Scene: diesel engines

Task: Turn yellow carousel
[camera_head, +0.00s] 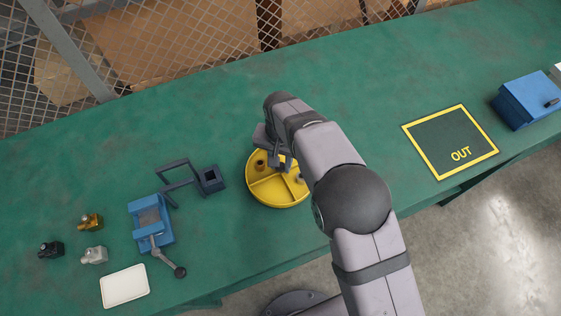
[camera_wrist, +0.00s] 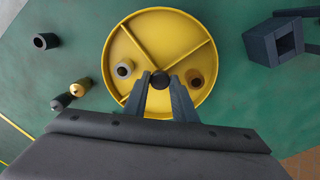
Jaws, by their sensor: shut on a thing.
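The yellow carousel (camera_head: 268,194) is a round, shallow tray with divider walls, standing on the green bench at the middle of the head view. The wrist view shows the carousel (camera_wrist: 152,32) from above with its compartments. My gripper (camera_wrist: 160,80) is shut on the dark round knob (camera_wrist: 160,80) at the carousel's centre. A grey ring-shaped part (camera_wrist: 125,69) lies in the compartment left of the knob, and a brown one (camera_wrist: 196,78) in the compartment right of it. In the head view my arm hides part of the carousel and the gripper's fingertips.
A blue vise (camera_head: 150,224) and a dark square-holed block (camera_head: 210,179) stand left of the carousel. Small fittings (camera_head: 92,222) and a white plate (camera_head: 124,287) lie further left. The yellow-framed OUT area (camera_head: 440,140) is empty at right, near a blue box (camera_head: 527,100).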

